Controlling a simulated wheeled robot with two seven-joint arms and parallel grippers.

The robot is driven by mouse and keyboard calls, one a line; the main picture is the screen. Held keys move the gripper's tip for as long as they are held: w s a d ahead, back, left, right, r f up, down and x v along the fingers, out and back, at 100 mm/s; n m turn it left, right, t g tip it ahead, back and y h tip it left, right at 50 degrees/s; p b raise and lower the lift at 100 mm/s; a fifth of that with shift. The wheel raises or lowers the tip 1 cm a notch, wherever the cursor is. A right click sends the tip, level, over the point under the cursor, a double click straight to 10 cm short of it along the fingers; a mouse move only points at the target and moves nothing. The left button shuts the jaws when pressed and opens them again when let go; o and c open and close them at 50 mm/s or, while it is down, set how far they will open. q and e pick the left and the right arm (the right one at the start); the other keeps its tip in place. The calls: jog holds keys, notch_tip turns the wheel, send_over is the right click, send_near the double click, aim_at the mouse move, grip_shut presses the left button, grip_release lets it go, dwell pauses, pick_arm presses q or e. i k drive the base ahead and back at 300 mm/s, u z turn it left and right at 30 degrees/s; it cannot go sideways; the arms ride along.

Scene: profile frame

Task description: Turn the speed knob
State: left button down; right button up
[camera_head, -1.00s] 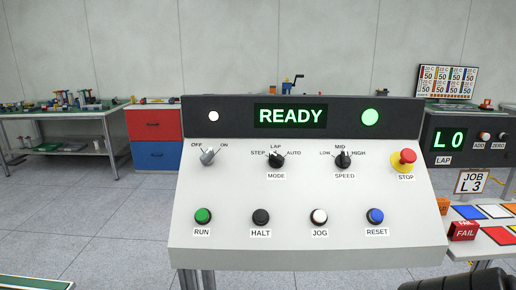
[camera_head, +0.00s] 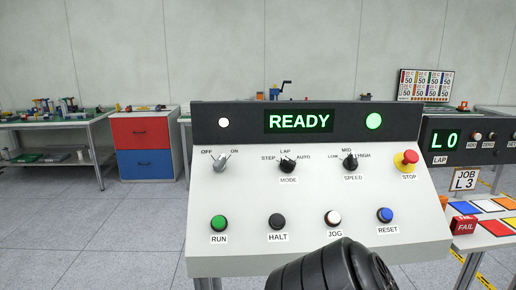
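The speed knob (camera_head: 350,162) is a small black rotary knob on the sloped white control panel (camera_head: 250,195), above the SPEED label. LOW, MID and HIGH are printed around it, and its pointer appears to be up near MID. A black ridged part of my arm (camera_head: 325,268) shows at the bottom centre, below the JOG button and in front of the panel's lower edge. It is apart from the speed knob in the picture. No fingertips of either gripper are visible.
The black mode knob (camera_head: 287,165) is left of the speed knob, and the red stop button (camera_head: 406,160) is right of it. The display (camera_head: 299,121) reads READY. Below are green RUN (camera_head: 219,223), black HALT (camera_head: 277,221), white JOG (camera_head: 333,217) and blue RESET (camera_head: 385,214) buttons.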

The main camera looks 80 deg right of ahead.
aim_at(350, 163)
jog(key=z, duration=1.7)
